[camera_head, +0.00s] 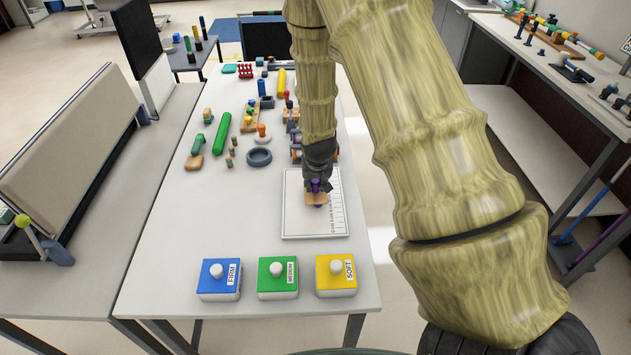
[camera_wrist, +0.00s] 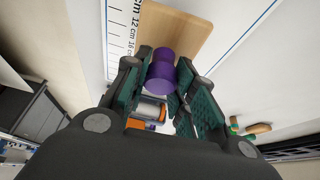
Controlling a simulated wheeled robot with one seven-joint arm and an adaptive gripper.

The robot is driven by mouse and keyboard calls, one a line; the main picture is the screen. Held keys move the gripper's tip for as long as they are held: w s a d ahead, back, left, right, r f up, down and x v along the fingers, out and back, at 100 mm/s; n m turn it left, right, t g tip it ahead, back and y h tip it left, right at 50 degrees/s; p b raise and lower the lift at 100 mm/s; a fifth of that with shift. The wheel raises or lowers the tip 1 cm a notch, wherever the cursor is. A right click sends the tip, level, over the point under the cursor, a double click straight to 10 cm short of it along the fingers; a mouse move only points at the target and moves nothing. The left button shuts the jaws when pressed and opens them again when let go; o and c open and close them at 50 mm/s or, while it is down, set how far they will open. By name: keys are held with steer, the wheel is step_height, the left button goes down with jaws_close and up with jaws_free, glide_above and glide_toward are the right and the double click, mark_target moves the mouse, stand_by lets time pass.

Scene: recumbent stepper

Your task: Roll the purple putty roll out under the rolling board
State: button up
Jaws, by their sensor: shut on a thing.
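The rolling board (camera_head: 315,198) is a small wooden plate on the white measuring mat (camera_head: 298,222), which has a ruler along its right side. My gripper (camera_head: 317,183) is shut on a purple, post-like handle that seems to stand on the board. In the wrist view, this purple handle (camera_wrist: 161,72) is between my fingers, with the wooden board (camera_wrist: 183,25) behind it. A bit of purple, probably the purple putty roll (camera_head: 318,206), shows at the board's front edge; most of it is hidden beneath. I cannot tell its shape or length.
Three putty tubs stand at the table's front: blue FIRM (camera_head: 219,279), green MEDIUM (camera_head: 277,277) and yellow SOFT (camera_head: 336,275). A grey ring (camera_head: 259,157), a green roll (camera_head: 222,134) and several small tools lie behind and left. The table left of the mat is clear.

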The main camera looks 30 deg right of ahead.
steer(key=shift+f, duration=0.65)
stand_by(0.8)
steer(key=shift+w+d, duration=0.15)
steer(key=shift+w, duration=0.6)
steer(key=shift+w+d, duration=0.1)
steer(key=shift+w, duration=0.6)
steer(key=shift+r, duration=0.2)
steer(key=shift+r+p, duration=2.25)
steer(key=shift+r, duration=1.15)
